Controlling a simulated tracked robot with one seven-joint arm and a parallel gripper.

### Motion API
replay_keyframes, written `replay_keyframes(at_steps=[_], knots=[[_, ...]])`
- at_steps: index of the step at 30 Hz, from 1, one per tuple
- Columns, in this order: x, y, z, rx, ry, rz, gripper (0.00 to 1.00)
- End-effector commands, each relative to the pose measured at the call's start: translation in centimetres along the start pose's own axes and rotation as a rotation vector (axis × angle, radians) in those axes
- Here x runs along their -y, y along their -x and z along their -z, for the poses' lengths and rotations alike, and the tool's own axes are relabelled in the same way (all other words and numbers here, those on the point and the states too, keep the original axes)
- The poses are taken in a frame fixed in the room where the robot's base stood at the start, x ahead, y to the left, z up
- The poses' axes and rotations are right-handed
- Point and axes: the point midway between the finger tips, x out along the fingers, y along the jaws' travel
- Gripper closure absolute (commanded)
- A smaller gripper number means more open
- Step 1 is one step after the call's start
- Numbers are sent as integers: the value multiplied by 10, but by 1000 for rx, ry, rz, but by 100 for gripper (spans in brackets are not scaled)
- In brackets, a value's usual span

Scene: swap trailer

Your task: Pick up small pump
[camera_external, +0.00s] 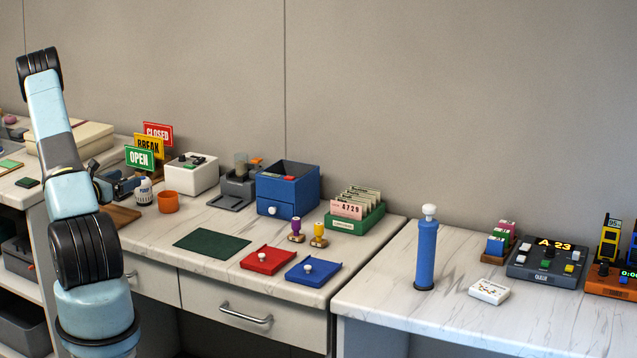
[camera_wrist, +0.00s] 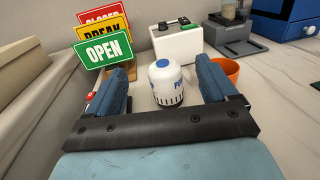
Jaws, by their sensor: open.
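A small white bottle with a blue cap, the small pump (camera_external: 144,191), stands upright on the marble counter. Its label begins with P. In the wrist view the small pump (camera_wrist: 166,84) stands between and a little beyond my two blue fingers. My gripper (camera_external: 127,186) is open and empty, low over the counter just left of the bottle; it also shows in the wrist view (camera_wrist: 165,82). The fingers do not visibly touch the bottle. A tall blue cylinder with a white knob (camera_external: 426,255) stands far right on another counter.
An orange cup (camera_external: 168,202) stands close to the right of the bottle. A white box (camera_external: 191,175) and the OPEN, BREAK and CLOSED signs (camera_external: 140,158) stand behind. A brown board (camera_external: 121,216) lies in front. A green mat (camera_external: 212,245) lies farther right.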

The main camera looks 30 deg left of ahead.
Motion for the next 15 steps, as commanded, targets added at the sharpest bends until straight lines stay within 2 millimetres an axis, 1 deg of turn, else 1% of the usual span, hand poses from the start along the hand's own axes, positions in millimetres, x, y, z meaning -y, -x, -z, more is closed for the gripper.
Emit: replay_keyframes(at_steps=[1, 6, 13, 15], knots=[[0, 0, 8, -1, 3, 1, 14], [1, -1, 24, 1, 0, 2, 14], [1, -1, 32, 1, -1, 2, 14], [1, -1, 38, 0, 0, 2, 14]])
